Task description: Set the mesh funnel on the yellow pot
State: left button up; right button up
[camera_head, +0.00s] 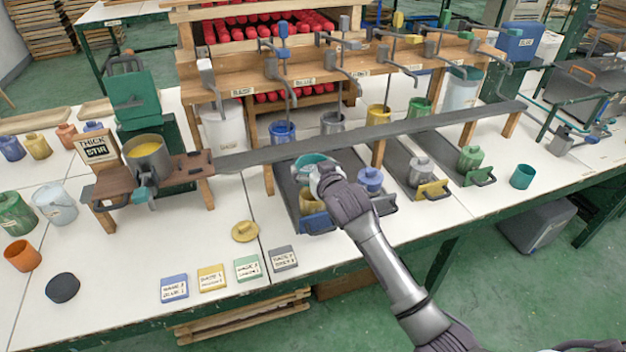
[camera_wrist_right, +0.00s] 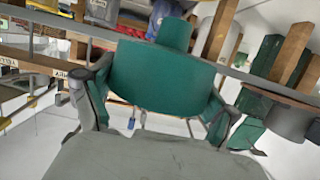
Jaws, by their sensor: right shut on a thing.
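My right gripper (camera_head: 322,178) is shut on a teal, wide-mouthed funnel (camera_head: 312,163), held above the left lane of the dark tray rack. In the right wrist view the funnel (camera_wrist_right: 160,80) fills the space between the two fingers, with a narrower part (camera_wrist_right: 175,33) above its wide body. I cannot make out any mesh. A yellow pot (camera_head: 312,204) stands in the lane just below the gripper, partly hidden by it. The funnel appears apart from this pot, but the gap is hard to judge. My left gripper is not in view.
Another yellow pot (camera_head: 378,115) stands under the wooden spout rack. A blue lidded pot (camera_head: 370,181) is just right of the gripper. A long grey bar (camera_head: 440,122) runs behind it.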

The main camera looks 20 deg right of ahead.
jog(key=shift+w+a+f, duration=0.1)
jog(key=shift+w+f, duration=0.05)
jog(key=shift+f, duration=1.95)
jog(key=shift+f, duration=0.6)
jog(key=o, duration=0.9)
